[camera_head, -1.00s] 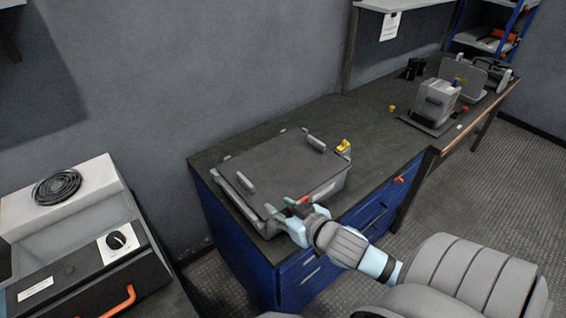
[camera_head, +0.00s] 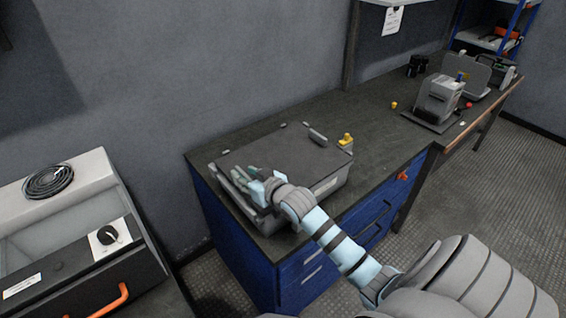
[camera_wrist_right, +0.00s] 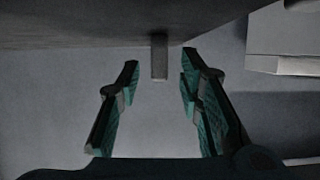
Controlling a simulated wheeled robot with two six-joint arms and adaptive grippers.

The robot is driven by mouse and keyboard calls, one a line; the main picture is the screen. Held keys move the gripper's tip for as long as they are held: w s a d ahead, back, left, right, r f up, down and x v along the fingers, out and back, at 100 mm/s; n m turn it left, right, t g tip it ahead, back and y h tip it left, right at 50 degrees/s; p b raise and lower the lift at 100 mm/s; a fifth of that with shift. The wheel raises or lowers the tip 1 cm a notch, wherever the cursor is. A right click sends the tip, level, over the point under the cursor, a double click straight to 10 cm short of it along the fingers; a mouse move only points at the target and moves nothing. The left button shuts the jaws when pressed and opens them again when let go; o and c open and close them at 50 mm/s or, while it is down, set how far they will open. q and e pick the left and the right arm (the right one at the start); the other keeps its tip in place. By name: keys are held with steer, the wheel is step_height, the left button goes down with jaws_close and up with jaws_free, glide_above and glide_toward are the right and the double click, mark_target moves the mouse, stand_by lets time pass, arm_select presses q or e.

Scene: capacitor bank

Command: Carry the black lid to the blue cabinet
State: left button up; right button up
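The black lid (camera_head: 285,150) lies flat on top of a grey case (camera_head: 325,185), which stands on the blue cabinet (camera_head: 240,245). The lid's far handle (camera_head: 317,137) is at its back right. My right gripper (camera_head: 250,173) is at the lid's left end and covers part of it. In the right wrist view, my right gripper (camera_wrist_right: 160,72) is open, and a short grey handle (camera_wrist_right: 159,56) shows between its fingertips, under the dark lid surface (camera_wrist_right: 80,25). The fingers do not appear to touch the handle. My left gripper is out of view.
A yellow part (camera_head: 345,141) is at the case's back right corner. A grey device (camera_head: 438,98) stands farther along the worktop. A machine with an orange handle (camera_head: 110,300) is at the lower left. The worktop between case and device is mostly clear.

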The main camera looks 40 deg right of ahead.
steer(key=shift+s+r, duration=0.1)
jaws_close()
steer(key=shift+r, duration=0.1)
